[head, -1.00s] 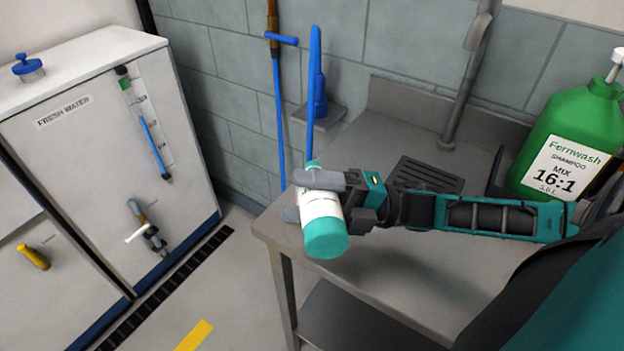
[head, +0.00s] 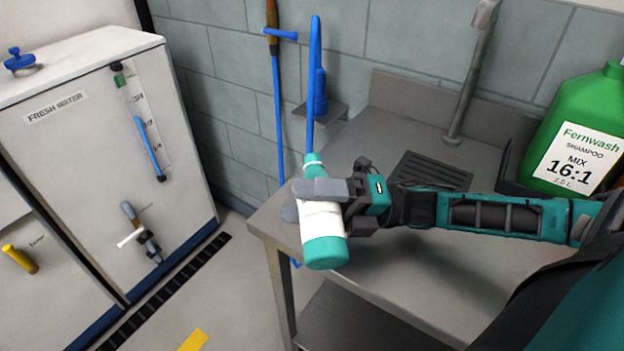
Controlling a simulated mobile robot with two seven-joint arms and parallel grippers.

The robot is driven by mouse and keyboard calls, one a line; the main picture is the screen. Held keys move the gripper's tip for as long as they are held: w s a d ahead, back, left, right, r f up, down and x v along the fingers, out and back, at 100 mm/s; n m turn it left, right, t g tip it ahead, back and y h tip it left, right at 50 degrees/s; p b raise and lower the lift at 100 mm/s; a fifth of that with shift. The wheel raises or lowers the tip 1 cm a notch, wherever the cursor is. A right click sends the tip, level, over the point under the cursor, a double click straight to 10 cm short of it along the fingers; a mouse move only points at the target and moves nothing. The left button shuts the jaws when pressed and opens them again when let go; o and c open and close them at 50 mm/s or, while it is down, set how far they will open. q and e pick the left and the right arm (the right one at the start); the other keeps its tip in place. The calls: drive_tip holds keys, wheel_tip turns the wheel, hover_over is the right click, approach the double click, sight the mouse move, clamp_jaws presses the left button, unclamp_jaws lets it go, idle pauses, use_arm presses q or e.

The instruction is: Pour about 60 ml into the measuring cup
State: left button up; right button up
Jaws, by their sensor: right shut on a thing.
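A teal bottle with a white label (head: 322,228) is in my right gripper (head: 318,200), in the middle of the head view. The right gripper is shut around its middle and holds it in front of the steel counter's left end. The bottle is tilted, with its narrower teal end away from me and its broad teal end toward me. No measuring cup can be made out in this view. My left gripper is not in view.
A steel counter (head: 440,272) with a dark drain grate (head: 432,172) and a faucet post (head: 468,100) lies behind. A green Fernwash shampoo jug (head: 590,115) stands at right. A white fresh water cabinet (head: 70,160) is at left. Open floor lies between cabinet and counter.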

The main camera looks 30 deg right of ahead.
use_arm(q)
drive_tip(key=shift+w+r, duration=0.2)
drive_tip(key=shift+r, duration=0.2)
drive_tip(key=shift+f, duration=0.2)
use_arm(e)
drive_tip(key=shift+f+b, duration=0.2)
drive_tip(key=shift+b, duration=0.15)
drive_tip(key=shift+f+n+b, duration=0.2)
drive_tip(key=shift+n+b, duration=0.2)
drive_tip(key=shift+w+r+n+p, duration=0.1)
drive_tip(key=shift+r+n+p, duration=0.5)
drive_tip(key=shift+r, duration=0.25)
drive_tip(key=shift+r+g, duration=0.15)
drive_tip(key=shift+g, duration=0.25)
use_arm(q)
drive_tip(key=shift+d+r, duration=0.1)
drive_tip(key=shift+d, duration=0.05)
